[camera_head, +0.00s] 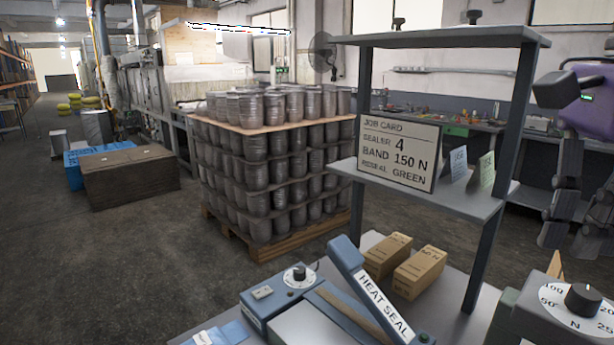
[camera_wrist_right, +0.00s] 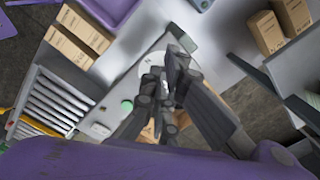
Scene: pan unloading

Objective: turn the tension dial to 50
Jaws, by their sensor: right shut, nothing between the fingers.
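The tension dial has a black knob (camera_head: 583,300) on a round white scale marked with 50, 100 and N, partly cut off by the right edge of the head view. I cannot read where the knob points. My right gripper (camera_head: 570,235) hangs in the air above and behind the dial in the head view, shut and empty. In the right wrist view my gripper (camera_wrist_right: 166,75) covers much of the white dial face (camera_wrist_right: 147,128), and the knob is hidden behind the fingers. I cannot tell from that view whether they touch it. My left gripper is not in view.
A job card (camera_head: 398,152) reading band 150 N stands on the shelf unit (camera_head: 455,190). A blue heat sealer (camera_head: 370,290) with its own small knob (camera_head: 299,275) and cardboard boxes (camera_head: 418,272) are left of the dial. A pallet of cans (camera_head: 270,160) stands beyond.

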